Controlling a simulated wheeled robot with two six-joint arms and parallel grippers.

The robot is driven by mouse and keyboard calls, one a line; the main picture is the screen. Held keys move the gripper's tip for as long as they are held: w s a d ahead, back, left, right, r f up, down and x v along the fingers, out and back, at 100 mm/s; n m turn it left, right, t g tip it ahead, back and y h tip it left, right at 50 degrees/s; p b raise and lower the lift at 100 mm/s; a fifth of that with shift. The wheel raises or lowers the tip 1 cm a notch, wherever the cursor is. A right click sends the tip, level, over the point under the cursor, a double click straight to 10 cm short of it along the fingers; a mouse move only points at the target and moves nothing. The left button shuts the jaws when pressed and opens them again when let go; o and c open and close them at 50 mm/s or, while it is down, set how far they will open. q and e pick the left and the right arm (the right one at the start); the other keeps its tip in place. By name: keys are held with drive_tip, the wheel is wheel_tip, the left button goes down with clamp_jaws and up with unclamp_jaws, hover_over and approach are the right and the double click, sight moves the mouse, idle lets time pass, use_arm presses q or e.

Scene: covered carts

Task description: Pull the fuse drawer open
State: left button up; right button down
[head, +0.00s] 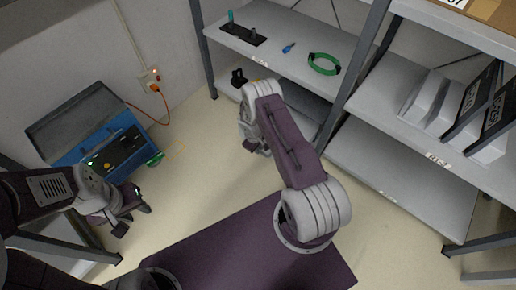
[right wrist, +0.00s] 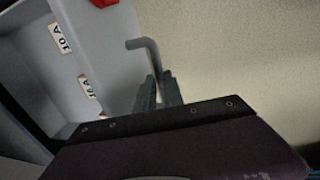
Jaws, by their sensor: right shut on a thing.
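In the right wrist view a pale grey drawer (right wrist: 108,55) with labels reading 10 A and 16 A fills the left side; I take it for the fuse drawer. A bent grey handle (right wrist: 146,45) stands at its right edge. My right gripper (right wrist: 158,88) is shut on the handle, its fingertips around the lower end. In the head view my right gripper (head: 252,147) is low by the shelving, partly hidden by my own arm, and the drawer cannot be made out there. My left gripper (head: 132,212) hangs near the blue toolbox; its fingers look apart, with nothing seen between them.
The open blue toolbox (head: 95,140) stands at the left, a red cable running to a wall socket (head: 152,82). Bare floor (head: 190,180) lies between.

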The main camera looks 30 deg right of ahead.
drive_tip(key=shift+s+a, duration=0.15)
drive_tip(key=shift+a, duration=0.1)
drive_tip(key=c, duration=1.5)
unclamp_jaws()
drive_tip(key=shift+o, duration=0.2)
wheel_tip(320, 180, up, 9)
drive_tip(key=a+p, duration=0.1)
drive_tip(key=p, duration=0.4)
drive_tip(key=shift+s+a, duration=0.2)
drive_tip(key=shift+s, duration=0.1)
